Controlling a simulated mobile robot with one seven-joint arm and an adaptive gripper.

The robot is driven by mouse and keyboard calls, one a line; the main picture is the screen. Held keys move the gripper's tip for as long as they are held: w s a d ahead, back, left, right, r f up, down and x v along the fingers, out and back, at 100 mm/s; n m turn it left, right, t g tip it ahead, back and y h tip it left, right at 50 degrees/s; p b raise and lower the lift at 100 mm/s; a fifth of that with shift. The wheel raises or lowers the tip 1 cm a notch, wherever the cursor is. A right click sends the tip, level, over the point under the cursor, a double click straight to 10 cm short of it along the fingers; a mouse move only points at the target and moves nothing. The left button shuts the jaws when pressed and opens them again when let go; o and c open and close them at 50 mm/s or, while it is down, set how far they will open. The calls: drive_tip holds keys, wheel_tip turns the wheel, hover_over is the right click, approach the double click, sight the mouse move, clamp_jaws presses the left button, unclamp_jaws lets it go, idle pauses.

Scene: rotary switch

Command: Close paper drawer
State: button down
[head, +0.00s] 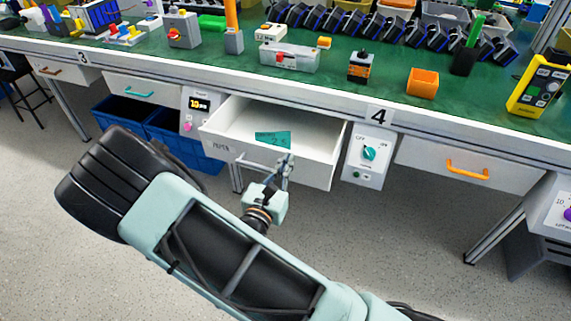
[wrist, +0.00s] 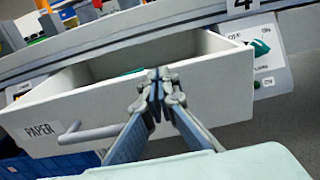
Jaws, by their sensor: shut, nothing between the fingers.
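The paper drawer (head: 320,172) is pulled out from under the bench in the head view. It is white, with a teal item (head: 272,138) lying inside. In the wrist view its front (wrist: 90,124) carries a label (wrist: 40,131) reading "PAPER" and a grey bar handle (wrist: 88,134). My gripper (head: 283,165) is shut and empty, in front of the drawer front. In the wrist view my gripper (wrist: 157,78) overlaps the upper edge of the front, to the right of the handle. I cannot tell whether it touches the drawer.
A rotary switch panel (head: 368,155) hangs to the right of the drawer, and a display panel (head: 194,112) to its left. Blue bins (head: 130,112) stand under the bench at left. A closed drawer with an orange handle (head: 467,169) is further right. The floor in front is clear.

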drive_tip(key=p+x, duration=0.1)
drive_tip(key=x, duration=1.8)
drive_tip(key=shift+w+d+f, duration=0.1)
drive_tip(key=shift+w, duration=0.25)
drive_tip(key=shift+r, duration=0.2)
